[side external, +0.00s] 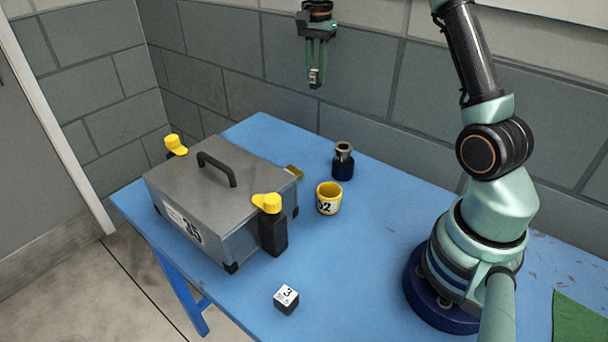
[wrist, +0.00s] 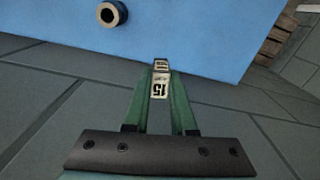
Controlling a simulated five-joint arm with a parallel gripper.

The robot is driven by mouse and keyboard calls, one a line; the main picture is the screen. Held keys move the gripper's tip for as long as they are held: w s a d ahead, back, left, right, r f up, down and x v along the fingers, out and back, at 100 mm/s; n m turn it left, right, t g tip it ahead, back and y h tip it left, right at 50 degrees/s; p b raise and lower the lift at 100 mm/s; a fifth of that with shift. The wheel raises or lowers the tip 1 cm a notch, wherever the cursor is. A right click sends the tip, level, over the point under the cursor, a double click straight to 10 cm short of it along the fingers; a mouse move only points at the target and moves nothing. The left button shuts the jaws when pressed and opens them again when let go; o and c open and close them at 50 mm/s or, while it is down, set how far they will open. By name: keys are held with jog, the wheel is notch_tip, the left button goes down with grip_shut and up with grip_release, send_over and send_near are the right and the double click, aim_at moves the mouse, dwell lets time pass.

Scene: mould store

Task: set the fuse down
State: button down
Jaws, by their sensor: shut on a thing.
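My gripper (side external: 315,80) hangs high in the side external view, in front of the grey block wall, its green fingers pointing down. It is shut on a small pale fuse (side external: 313,74), held between the fingertips. In the wrist view the fuse (wrist: 159,86) shows a white label reading 15, between the green fingers of my gripper (wrist: 160,72). The fuse is clear of the blue table (side external: 262,140). In the wrist view it appears near the table's edge.
A grey case (side external: 205,180) with a black handle fills the table's left. A yellow cup (side external: 329,205), a dark blue bottle (side external: 343,165) and a black-and-white cube (side external: 286,301) stand apart. Clear table lies right of the cup.

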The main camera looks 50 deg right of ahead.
jog(key=shift+w+a+r, duration=0.15)
jog(key=shift+w+r, duration=0.1)
jog(key=shift+r, duration=0.1)
jog(key=w+a+m, duration=0.2)
jog(key=w+a, duration=0.8)
jog(key=f, duration=1.9)
jog(key=shift+s+d+f, duration=0.15)
jog(key=shift+s+f, duration=0.1)
jog(key=shift+f, duration=0.1)
jog(key=shift+f, duration=0.1)
jog(key=c, duration=0.7)
grip_release()
jog(key=shift+c, duration=0.2)
